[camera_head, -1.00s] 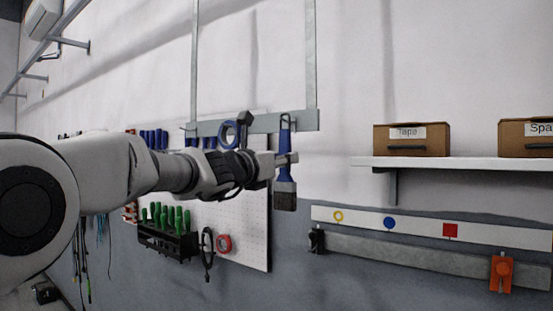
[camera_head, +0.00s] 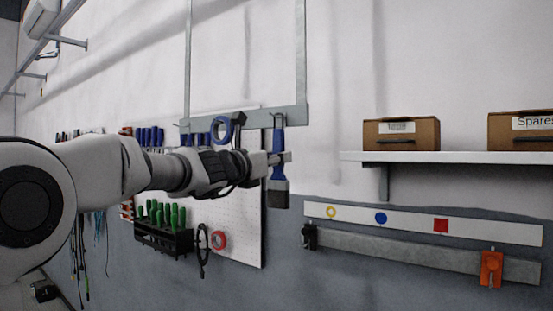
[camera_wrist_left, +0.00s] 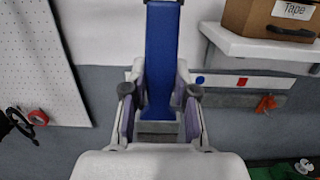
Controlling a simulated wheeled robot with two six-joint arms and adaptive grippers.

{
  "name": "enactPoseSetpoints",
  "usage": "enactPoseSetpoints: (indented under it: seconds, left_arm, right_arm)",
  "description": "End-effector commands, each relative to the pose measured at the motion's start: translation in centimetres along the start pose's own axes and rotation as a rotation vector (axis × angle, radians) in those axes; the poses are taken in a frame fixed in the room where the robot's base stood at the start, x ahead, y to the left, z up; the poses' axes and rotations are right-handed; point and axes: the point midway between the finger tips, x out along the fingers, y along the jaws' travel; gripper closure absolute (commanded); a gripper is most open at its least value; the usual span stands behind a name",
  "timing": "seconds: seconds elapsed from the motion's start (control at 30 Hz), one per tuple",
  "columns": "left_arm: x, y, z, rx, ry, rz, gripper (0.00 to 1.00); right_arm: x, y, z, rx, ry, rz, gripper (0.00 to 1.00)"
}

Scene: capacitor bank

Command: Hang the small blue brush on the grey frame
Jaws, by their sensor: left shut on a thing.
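The gripper is shut on the handle. In the left wrist view, the blue handle (camera_wrist_left: 161,60) rises between the two fingers (camera_wrist_left: 160,100). The grey frame (camera_head: 295,115) has two thin uprights and a crossbar at the bottom. The handle's top overlaps the right part of the crossbar in the head view; I cannot tell whether they touch. My right gripper is not in view.
A pegboard (camera_head: 240,230) with green-handled tools (camera_head: 165,214) and a red tape roll (camera_head: 219,240) is behind my arm. A blue ring (camera_head: 222,129) shows by the crossbar. A white shelf (camera_head: 450,157) with cardboard boxes (camera_head: 401,133) stands out at right.

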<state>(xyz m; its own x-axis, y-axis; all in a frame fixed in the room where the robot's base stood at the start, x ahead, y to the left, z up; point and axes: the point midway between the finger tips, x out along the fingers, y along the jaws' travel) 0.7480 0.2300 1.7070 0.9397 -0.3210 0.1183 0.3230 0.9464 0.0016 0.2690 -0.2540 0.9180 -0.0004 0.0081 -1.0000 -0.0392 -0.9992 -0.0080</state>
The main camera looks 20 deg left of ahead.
Motion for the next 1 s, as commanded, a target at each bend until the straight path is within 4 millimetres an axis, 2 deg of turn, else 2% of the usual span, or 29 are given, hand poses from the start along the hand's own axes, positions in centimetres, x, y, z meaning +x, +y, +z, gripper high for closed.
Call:
enactPoseSetpoints:
  seconds: [0.03,0.07,0.1,0.13,0.47,0.57,0.8,1.0]
  left_arm:
    - [0.0,0.0,0.0,0.0,-0.001,0.0,1.0]
    - [0.0,0.0,0.0,0.0,-0.001,0.0,0.62]
    - [0.0,0.0,0.0,0.0,-0.001,0.0,0.48]
    - [0.0,0.0,0.0,0.0,-0.001,0.0,0.43]
    - [-0.4,0.0,0.0,0.0,0.0,0.0,0.43]
    - [-1.8,0.1,0.1,-0.002,0.0,0.001,0.43]
    - [-6.5,0.1,0.1,-0.003,-0.002,0.001,0.43]
    - [-7.6,0.1,-0.2,-0.001,0.001,0.0,0.43]
  right_arm:
    - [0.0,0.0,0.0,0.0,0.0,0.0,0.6]
    - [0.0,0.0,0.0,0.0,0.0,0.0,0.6]
    - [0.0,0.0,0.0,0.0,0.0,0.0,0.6]
    - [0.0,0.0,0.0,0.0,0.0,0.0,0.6]
    - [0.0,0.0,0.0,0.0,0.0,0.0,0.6]
    - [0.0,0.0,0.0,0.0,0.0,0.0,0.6]
    - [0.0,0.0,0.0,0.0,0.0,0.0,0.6]
    - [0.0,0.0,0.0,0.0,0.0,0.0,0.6]
